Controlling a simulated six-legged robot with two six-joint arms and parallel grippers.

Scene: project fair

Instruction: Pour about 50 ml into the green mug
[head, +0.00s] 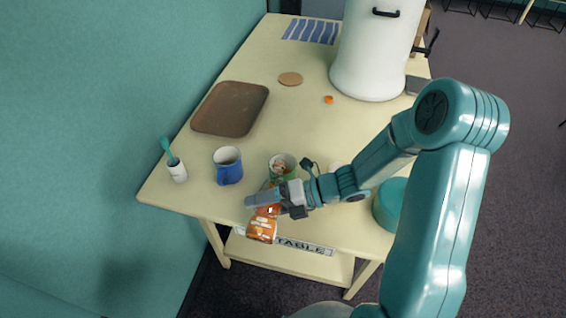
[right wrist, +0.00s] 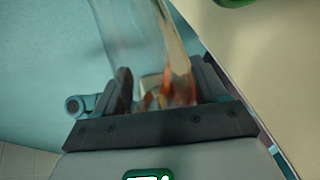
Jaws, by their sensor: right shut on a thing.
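The green mug (head: 291,178) stands near the table's front edge; its inside looks pale with reddish-brown patches that I cannot make out. My right gripper (head: 268,203) is shut on an orange-labelled bottle (head: 262,229) just in front of the mug. The bottle looks tilted, its upper end toward the mug; the gripper partly hides it, and I cannot tell whether liquid flows. In the right wrist view the clear bottle (right wrist: 140,35) stands between the fingers (right wrist: 170,90), blurred. A green edge (right wrist: 236,2) at the top may be the mug. My left gripper is not in view.
A blue mug (head: 228,170) and a white cup with a teal item (head: 178,173) stand left of the green mug. Behind are a brown tray (head: 230,109), a round coaster (head: 290,79), an orange cap (head: 328,99) and a large white container (head: 370,50).

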